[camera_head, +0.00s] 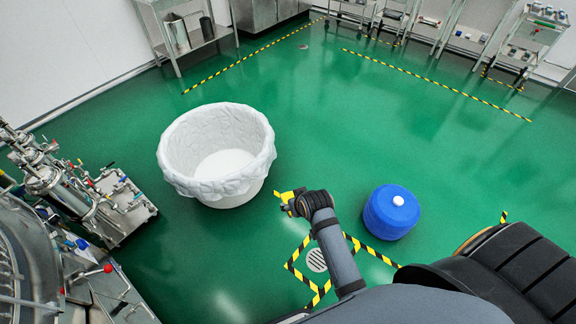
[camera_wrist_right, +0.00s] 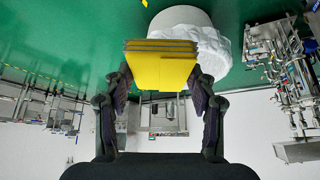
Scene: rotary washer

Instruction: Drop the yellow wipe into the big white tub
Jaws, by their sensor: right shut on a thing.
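The yellow wipe (camera_head: 284,196) is a folded, layered block held by my right gripper (camera_head: 291,202). In the right wrist view the wipe (camera_wrist_right: 160,70) sits between the two fingers of the right gripper (camera_wrist_right: 160,88), which is shut on it. The big white tub (camera_head: 228,191), lined with a white bag, stands on the floor left of and beyond the gripper. Its inside looks empty. The wipe is just outside the tub's right side. In the right wrist view the tub (camera_wrist_right: 212,45) shows behind the wipe, partly hidden by it. My left gripper is out of view.
A blue drum (camera_head: 391,212) with a white cap stands on the floor to the right of my right arm. Steel process equipment (camera_head: 65,190) fills the left side. A floor drain (camera_head: 316,260) lies inside yellow-black tape. Green floor beyond the tub is clear.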

